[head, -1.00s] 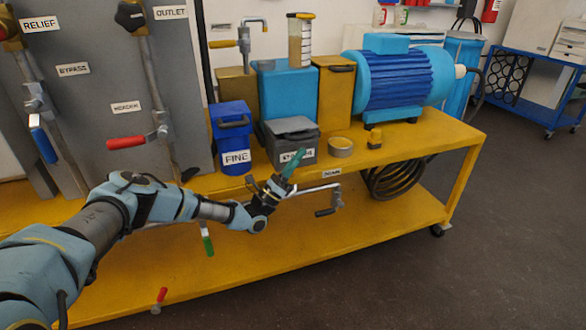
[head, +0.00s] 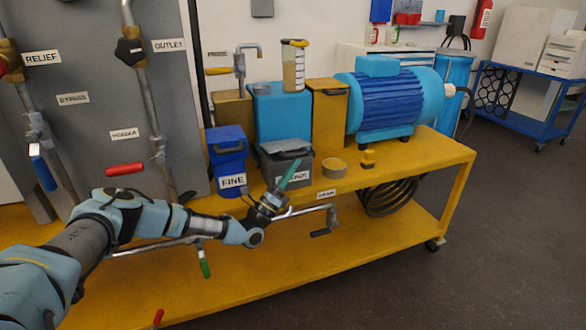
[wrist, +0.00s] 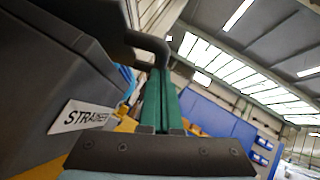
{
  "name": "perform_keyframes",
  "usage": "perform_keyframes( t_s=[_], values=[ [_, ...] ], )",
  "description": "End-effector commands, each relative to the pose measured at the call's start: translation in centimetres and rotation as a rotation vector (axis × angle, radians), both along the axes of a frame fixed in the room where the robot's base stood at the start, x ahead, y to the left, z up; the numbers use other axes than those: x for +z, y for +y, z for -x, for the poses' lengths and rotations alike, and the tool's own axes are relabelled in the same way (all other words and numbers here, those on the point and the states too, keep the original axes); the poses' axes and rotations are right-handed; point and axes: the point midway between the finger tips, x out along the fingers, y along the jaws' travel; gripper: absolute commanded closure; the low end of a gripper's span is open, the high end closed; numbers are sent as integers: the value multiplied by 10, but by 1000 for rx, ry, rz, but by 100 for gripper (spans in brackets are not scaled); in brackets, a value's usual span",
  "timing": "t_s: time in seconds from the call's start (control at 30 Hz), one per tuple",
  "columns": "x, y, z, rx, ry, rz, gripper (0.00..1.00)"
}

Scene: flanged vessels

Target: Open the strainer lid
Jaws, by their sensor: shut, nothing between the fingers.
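The strainer (head: 272,169) is a dark grey box on the yellow cart, with its lid (head: 286,146) down. It fills the left of the wrist view (wrist: 40,75), where its white label shows. A dark bar handle (wrist: 148,43) sticks out from the lid side. My gripper (head: 295,164) is in front of the strainer in the head view and covers part of its label. In the wrist view its green fingers (wrist: 161,74) are together and empty, their tips just by the handle's bent end. I cannot tell whether they touch it.
A blue box marked FINE (head: 229,160) stands left of the strainer. A small round tan container (head: 333,168) and a blue motor (head: 388,102) are to the right.

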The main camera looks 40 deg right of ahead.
Motion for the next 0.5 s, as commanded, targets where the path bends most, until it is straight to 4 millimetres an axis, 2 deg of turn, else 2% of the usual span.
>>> perform_keyframes(
  t_s=[0.03,0.1,0.3,0.5],
  values=[
    [16,1,-1,2,35,-9,100],
    [27,1,-2,2,85,-28,100],
    [57,-2,-8,3,229,-85,100],
    [78,-5,-16,2,353,-134,100]
  ],
)
